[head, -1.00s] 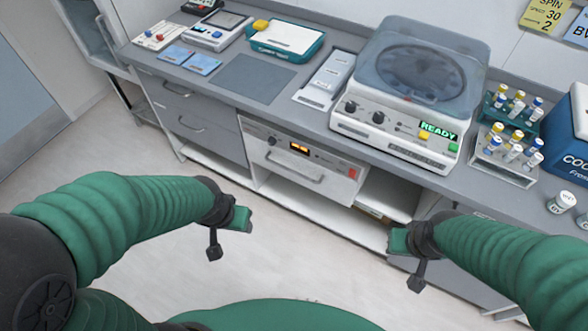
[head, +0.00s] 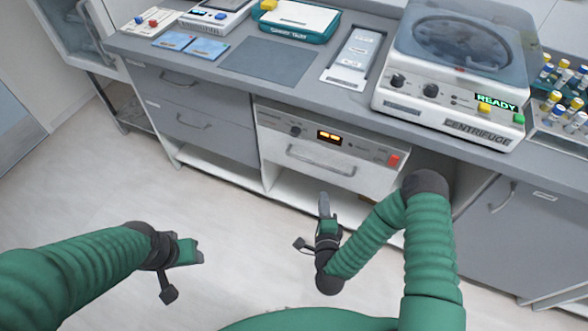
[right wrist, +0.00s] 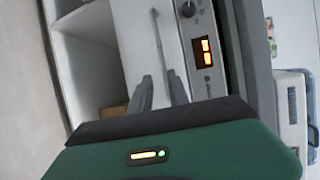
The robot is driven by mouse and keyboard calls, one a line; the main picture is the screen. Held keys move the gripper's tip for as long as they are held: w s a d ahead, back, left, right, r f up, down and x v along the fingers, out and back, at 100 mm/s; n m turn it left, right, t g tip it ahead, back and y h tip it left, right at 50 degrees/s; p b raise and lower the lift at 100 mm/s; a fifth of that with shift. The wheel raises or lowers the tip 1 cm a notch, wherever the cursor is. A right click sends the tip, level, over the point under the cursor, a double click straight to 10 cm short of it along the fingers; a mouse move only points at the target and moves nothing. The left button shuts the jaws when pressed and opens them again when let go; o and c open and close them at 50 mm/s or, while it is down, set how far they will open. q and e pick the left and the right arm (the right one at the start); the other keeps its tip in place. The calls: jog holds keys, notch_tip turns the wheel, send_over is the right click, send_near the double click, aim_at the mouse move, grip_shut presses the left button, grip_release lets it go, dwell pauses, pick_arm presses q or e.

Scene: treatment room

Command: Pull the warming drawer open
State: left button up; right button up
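The warming drawer (head: 272,143) is a white front under the counter, with a lit orange display and a bar handle (head: 318,162). Its front looks flush with the cabinet, so it appears shut. My right gripper (head: 324,200) is below and in front of the handle, apart from it and pointing up towards it.
The grey counter (head: 225,90) overhangs the drawer and carries a centrifuge (head: 450,80). Grey drawers (head: 200,125) stand left of the warming drawer, with an open shelf (head: 290,195) below it. The floor (head: 110,190) in front is clear.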

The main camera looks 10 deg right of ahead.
aim_at(321, 165)
jog(key=b+x, duration=0.3)
jog(key=x, duration=1.3)
jog(key=shift+w+d, duration=0.3)
jog(key=shift+w, duration=0.1)
pick_arm(q)
jog(key=f, duration=0.2)
jog(key=shift+d+f, duration=0.35)
jog(key=shift+a, duration=0.1)
pick_arm(e)
jog(key=shift+c, duration=0.3)
jog(key=shift+a, duration=0.25)
grip_shut()
jog(key=shift+s+d+f, duration=0.15)
